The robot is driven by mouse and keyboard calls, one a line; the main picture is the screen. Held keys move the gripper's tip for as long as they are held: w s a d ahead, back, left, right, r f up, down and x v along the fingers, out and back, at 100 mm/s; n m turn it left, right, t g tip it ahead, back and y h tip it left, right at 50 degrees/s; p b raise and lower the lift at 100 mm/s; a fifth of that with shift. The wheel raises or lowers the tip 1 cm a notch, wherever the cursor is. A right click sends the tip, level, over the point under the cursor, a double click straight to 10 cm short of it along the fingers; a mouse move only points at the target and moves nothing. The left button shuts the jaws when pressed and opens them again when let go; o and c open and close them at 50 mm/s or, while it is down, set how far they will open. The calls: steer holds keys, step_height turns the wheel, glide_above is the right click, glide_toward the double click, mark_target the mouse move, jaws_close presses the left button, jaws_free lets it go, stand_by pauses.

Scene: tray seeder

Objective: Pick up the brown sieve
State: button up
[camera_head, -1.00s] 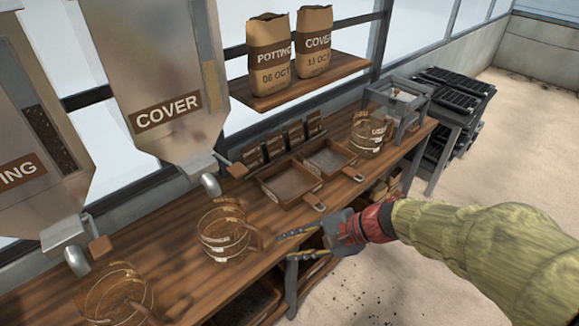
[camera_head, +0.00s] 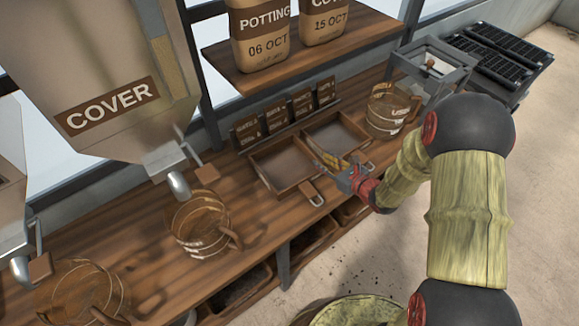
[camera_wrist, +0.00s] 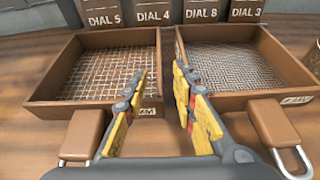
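Two brown wooden-framed sieves lie side by side on the bench. The left sieve (camera_head: 283,166) has a coarse, brownish mesh in the wrist view (camera_wrist: 60,110). The right sieve (camera_head: 335,135) has a finer, greyer mesh in the wrist view (camera_wrist: 252,101). Each has a brown handle with a metal loop toward the front edge. I cannot tell from colour alone which one is meant. My gripper (camera_wrist: 160,78) is open and empty, its yellow-padded fingers above the gap between the two sieves and their handles. In the head view my gripper (camera_head: 328,160) partly hides the right sieve.
Several label cards (camera_head: 290,108) stand behind the sieves. A brown jug (camera_head: 388,112) and a grey frame (camera_head: 430,70) stand to the right; more jugs (camera_head: 200,225) stand to the left. The COVER hopper (camera_head: 110,105) hangs at left. A shelf with bags (camera_head: 262,40) is above.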

mark_target(316, 157)
steer(key=b+x, duration=0.1)
steer(key=x, duration=0.5)
steer(key=shift+w+a, duration=0.15)
steer(key=shift+c, duration=1)
jaws_close()
